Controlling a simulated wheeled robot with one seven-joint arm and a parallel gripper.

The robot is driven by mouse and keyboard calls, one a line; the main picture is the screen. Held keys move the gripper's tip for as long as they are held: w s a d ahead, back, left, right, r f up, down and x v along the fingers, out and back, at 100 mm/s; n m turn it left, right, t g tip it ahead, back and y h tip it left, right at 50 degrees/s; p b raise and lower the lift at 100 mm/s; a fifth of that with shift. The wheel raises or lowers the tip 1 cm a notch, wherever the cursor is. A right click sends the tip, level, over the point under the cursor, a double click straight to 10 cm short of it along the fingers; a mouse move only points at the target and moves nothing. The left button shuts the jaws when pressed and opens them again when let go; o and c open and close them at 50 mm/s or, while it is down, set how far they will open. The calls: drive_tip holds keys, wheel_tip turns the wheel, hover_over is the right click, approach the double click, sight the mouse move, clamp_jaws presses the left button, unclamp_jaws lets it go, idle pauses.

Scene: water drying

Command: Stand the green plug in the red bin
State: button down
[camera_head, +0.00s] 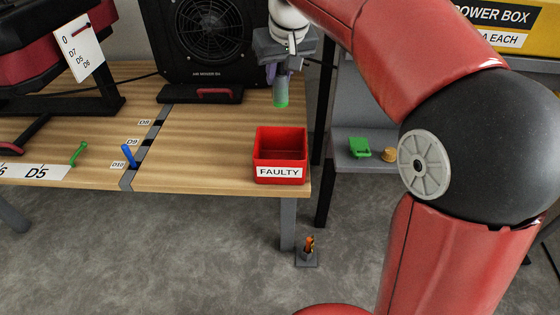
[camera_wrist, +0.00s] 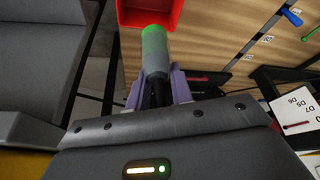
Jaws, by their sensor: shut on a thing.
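The green plug (camera_head: 281,100) is held by my gripper (camera_head: 279,76) in the air above the wooden table. It hangs below the jaws, with a grey body and a green end, and looks roughly upright. In the wrist view the plug (camera_wrist: 155,50) reaches out from between the fingers of my gripper (camera_wrist: 160,85). The red bin (camera_head: 280,158), with a label reading FAULTY, stands at the table's front right corner. In the head view the plug is above and behind the bin. Part of the red bin (camera_wrist: 130,15) also shows at the top of the wrist view. Its inside looks empty in the head view.
A large black fan unit (camera_head: 209,38) stands at the back of the table. A green piece (camera_head: 79,153) and a blue piece (camera_head: 129,156) are on the left. A grey shelf (camera_head: 372,165) at the right holds a green object (camera_head: 359,148).

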wheel_tip(320, 180, down, 20)
drive_tip(key=b, duration=0.4)
drive_tip(key=shift+r+b, duration=0.15)
drive_tip(key=shift+b, duration=0.2)
drive_tip(key=c, duration=1.2)
unclamp_jaws()
drive_tip(key=shift+c, duration=0.2)
